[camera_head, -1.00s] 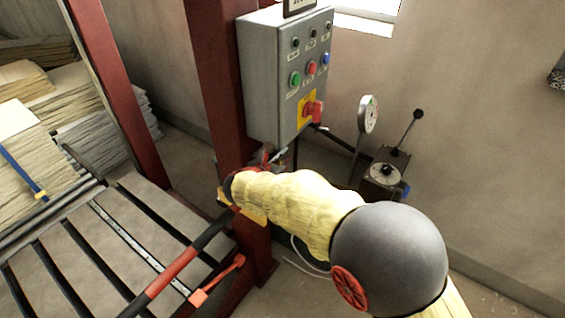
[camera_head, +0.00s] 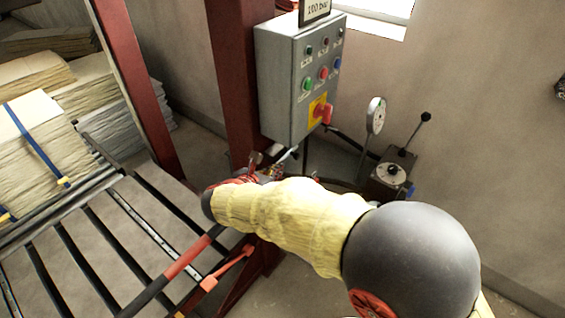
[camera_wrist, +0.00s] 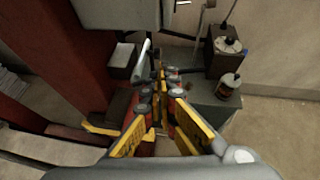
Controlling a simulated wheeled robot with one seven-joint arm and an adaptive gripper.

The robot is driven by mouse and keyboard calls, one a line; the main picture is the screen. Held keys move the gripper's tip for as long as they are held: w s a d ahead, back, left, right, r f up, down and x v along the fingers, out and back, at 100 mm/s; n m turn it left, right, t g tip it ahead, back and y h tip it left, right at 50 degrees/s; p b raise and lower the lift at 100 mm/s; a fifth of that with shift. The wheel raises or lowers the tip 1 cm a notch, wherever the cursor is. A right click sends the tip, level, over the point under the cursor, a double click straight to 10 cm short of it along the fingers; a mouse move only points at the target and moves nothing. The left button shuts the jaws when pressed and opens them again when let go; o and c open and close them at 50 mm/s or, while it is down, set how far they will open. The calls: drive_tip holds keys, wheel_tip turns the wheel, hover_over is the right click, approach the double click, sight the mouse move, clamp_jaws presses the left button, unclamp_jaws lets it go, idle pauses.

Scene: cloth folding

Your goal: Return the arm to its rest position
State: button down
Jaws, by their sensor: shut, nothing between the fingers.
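My gripper (camera_wrist: 160,76) is in the middle of the wrist view, with yellow, red and black fingers. Its fingertips come together and hold nothing. In the head view my gripper (camera_head: 268,170) is partly hidden behind my yellow-sleeved forearm. It appears in front of the red post, below the grey control box (camera_head: 298,85). My arm is bent, with its large grey round joint at the lower right. I cannot tell how far the fingers are from the post or box.
A red steel post (camera_head: 240,75) carries the control box. A slatted metal table (camera_head: 140,240) lies at lower left, with stacked cloth-like sheets (camera_head: 50,145) behind it. A gauge (camera_head: 376,115) and a lever unit (camera_head: 393,178) stand right of the box. Floor shows at lower right.

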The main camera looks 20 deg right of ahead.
drive_tip(key=shift+s+a+r, duration=0.15)
drive_tip(key=shift+s+a, duration=0.05)
idle(0.5)
drive_tip(key=s+d+f+m+g+y, duration=0.1)
drive_tip(key=s+f+m+g+y, duration=0.15)
drive_tip(key=s+m, duration=0.5)
drive_tip(key=s+f+m+g+y, duration=0.1)
drive_tip(key=s+m+g, duration=0.2)
drive_tip(key=s+m, duration=0.4)
drive_tip(key=s+a+r+m+y, duration=0.1)
drive_tip(key=s+r+m+y, duration=0.5)
drive_tip(key=s+m, duration=0.45)
drive_tip(key=s+d+r+m+t, duration=0.2)
drive_tip(key=d+r, duration=0.1)
drive_tip(key=r, duration=0.4)
drive_tip(key=shift+s+r, duration=0.2)
drive_tip(key=shift+r, duration=0.15)
